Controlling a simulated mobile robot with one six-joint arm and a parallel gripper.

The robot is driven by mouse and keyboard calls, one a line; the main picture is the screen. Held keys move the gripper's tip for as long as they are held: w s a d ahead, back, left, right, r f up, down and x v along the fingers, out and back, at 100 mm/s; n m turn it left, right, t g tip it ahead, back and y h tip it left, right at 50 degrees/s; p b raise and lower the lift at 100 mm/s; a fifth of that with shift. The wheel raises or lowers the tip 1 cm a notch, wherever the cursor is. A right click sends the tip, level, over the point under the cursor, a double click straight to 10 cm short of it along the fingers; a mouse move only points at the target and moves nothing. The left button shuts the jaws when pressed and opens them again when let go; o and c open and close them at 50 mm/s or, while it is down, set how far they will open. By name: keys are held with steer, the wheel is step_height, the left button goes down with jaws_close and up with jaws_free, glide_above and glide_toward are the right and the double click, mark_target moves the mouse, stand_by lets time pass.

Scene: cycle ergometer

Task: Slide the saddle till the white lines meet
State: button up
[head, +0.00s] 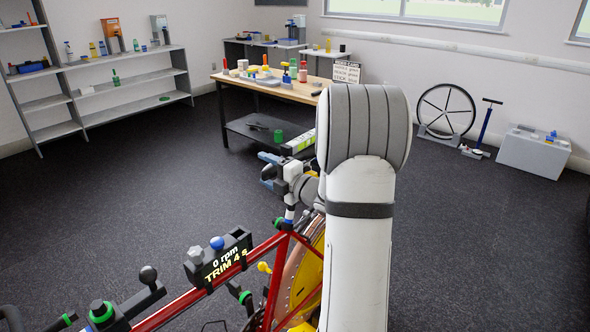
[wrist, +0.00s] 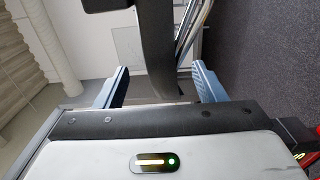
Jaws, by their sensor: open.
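The red-framed cycle ergometer (head: 262,252) stands at the bottom of the head view. My gripper (head: 266,168) is above its seat-post area, with blue fingers pointing left. In the wrist view my gripper (wrist: 160,72) is open, one blue finger on each side of a long dark part, apparently the saddle (wrist: 156,45). Gaps show between this part and both fingers. Shiny metal rods (wrist: 190,32) run beside it at the upper right. In the head view my arm and gripper hide the saddle. I cannot make out the white lines in either view.
A yellow disc (head: 308,272) lies beside my arm. A workbench (head: 275,90) with tools stands behind, shelves (head: 120,88) at left. Open floor (head: 490,230) lies to the right.

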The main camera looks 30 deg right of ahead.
steer(key=b+v, duration=0.3)
steer(key=v, duration=0.4)
steer(key=shift+s+d, duration=0.15)
steer(key=shift+s, duration=0.2)
steer(key=shift+s+d, duration=0.15)
steer(key=shift+s, duration=0.3)
steer(key=b+v, duration=0.1)
steer(key=v, duration=0.6)
steer(key=shift+s+b, duration=0.3)
steer(key=shift+s, duration=0.05)
